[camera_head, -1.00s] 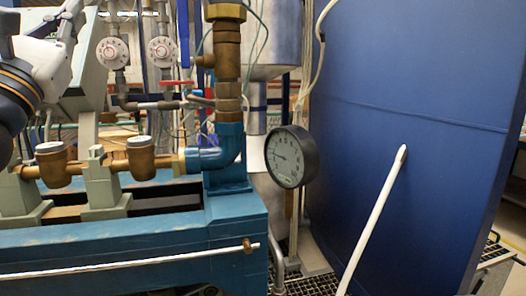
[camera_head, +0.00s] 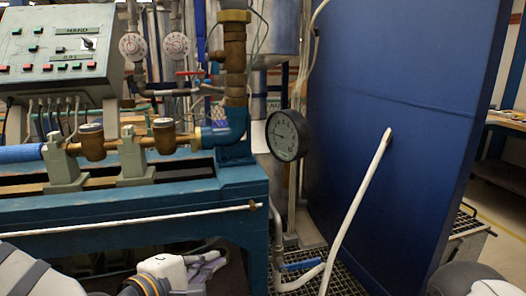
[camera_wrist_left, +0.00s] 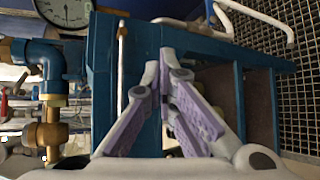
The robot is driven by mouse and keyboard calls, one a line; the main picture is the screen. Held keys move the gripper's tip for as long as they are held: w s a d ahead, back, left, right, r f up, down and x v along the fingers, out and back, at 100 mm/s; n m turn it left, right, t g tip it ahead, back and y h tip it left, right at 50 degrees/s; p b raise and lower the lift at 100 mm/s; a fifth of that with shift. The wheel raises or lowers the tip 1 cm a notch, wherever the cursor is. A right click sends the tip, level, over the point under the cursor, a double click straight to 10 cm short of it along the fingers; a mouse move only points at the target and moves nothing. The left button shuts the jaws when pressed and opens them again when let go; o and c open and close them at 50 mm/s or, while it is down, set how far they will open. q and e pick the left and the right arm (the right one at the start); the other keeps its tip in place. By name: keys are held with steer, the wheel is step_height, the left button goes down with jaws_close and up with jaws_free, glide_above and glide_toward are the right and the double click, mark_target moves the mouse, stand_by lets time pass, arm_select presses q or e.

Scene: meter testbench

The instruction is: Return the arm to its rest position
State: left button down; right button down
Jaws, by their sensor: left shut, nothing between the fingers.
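My left arm (camera_head: 150,277) comes in low at the bottom left of the head view, in front of the blue bench. Its gripper (camera_head: 212,262) points to the right, below the white rod on the bench front. In the left wrist view the gripper (camera_wrist_left: 166,75) shows its two grey fingers with purple pads, the tips together and nothing between them. The gripper looks apart from the bench. A rounded grey and white part of my own body (camera_head: 475,280) shows at the bottom right; my right gripper is not in view.
The blue bench (camera_head: 130,220) carries brass water meters (camera_head: 92,142). A control panel (camera_head: 62,50) stands behind it. A round gauge (camera_head: 287,135) sits at its right end and shows in the wrist view (camera_wrist_left: 62,10). A blue panel (camera_head: 400,90) and white pipe (camera_head: 355,210) stand right.

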arm_select(q)
steer(key=s+a+f+m+g+y+p, duration=0.15)
steer(key=s+f+m+g, duration=0.7)
steer(key=s+f, duration=1.3)
steer(key=s+a+m+g+y, duration=0.2)
steer(key=s+a, duration=0.3)
steer(key=s, duration=0.6)
steer(key=s+a+f+m+g+y, duration=0.1)
steer(key=s+a+m+g+y, duration=0.2)
steer(key=s, duration=0.8)
steer(key=a+m+g+p, duration=0.1)
steer(key=a+m, duration=0.1)
steer(key=shift+s+a+f, duration=0.2)
steer(key=shift+s+a, duration=0.05)
steer(key=shift+a, duration=0.05)
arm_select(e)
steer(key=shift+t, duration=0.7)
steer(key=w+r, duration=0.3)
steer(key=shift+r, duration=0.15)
